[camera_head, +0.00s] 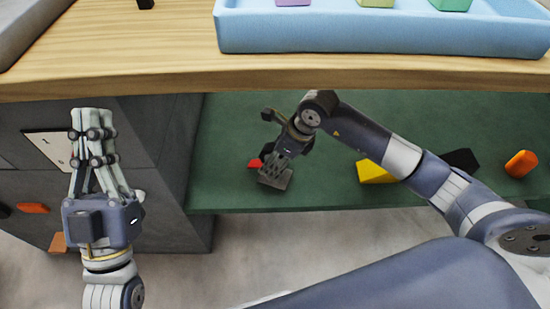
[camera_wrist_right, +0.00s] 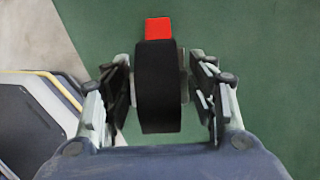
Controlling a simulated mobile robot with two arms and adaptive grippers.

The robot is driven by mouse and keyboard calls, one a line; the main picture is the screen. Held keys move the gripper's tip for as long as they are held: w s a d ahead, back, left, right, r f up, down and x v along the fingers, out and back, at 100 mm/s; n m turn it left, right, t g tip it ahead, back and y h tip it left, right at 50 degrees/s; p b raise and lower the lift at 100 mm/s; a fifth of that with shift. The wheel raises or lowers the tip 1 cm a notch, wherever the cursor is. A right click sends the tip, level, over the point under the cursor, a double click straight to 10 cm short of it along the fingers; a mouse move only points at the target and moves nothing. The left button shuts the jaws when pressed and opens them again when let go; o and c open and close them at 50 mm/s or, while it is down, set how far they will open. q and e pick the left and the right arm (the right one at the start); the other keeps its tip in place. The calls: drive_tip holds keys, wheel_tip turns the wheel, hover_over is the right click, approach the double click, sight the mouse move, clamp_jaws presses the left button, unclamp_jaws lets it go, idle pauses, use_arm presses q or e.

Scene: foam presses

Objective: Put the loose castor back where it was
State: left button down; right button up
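The loose castor (camera_wrist_right: 158,95) shows a black wheel between the fingers of my right gripper (camera_wrist_right: 160,92) in the right wrist view. Grey hub parts show at the wheel's sides, and the fingers appear to close on them. A red piece (camera_wrist_right: 158,28) lies directly beyond the wheel; I cannot tell if it belongs to the castor. In the head view, my right gripper (camera_head: 277,172) points down over the green lower shelf, with the red piece (camera_head: 254,163) at its left. The castor's mount is hidden. My left gripper (camera_head: 92,125) stands at the left before grey drawers, apparently empty.
The wooden worktop (camera_head: 150,60) overhangs the green shelf (camera_head: 320,190) and carries a blue tray (camera_head: 380,34) with coloured blocks. A yellow block (camera_head: 373,172), a black piece (camera_head: 462,160) and an orange piece (camera_head: 521,163) lie right on the shelf. Grey drawers (camera_head: 165,175) bound it at left.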

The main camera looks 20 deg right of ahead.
use_arm(q)
drive_tip(key=shift+w, duration=0.15)
use_arm(e)
drive_tip(key=shift+r, duration=0.15)
use_arm(q)
drive_tip(key=w+f+g, duration=0.1)
drive_tip(key=f+g, duration=0.1)
drive_tip(key=f, duration=0.1)
drive_tip(key=w+f+g+y+p, duration=0.1)
drive_tip(key=w+f+g, duration=0.1)
drive_tip(key=f, duration=0.1)
drive_tip(key=w+f+g+p, duration=0.1)
drive_tip(key=f, duration=0.2)
drive_tip(key=shift+w+g+y, duration=0.25)
drive_tip(key=shift+g+y, duration=0.15)
use_arm(e)
drive_tip(key=v, duration=0.7)
use_arm(q)
drive_tip(key=shift+f+g, duration=0.3)
drive_tip(key=shift+f, duration=0.2)
use_arm(e)
drive_tip(key=shift+r, duration=0.15)
drive_tip(key=shift+s, duration=0.15)
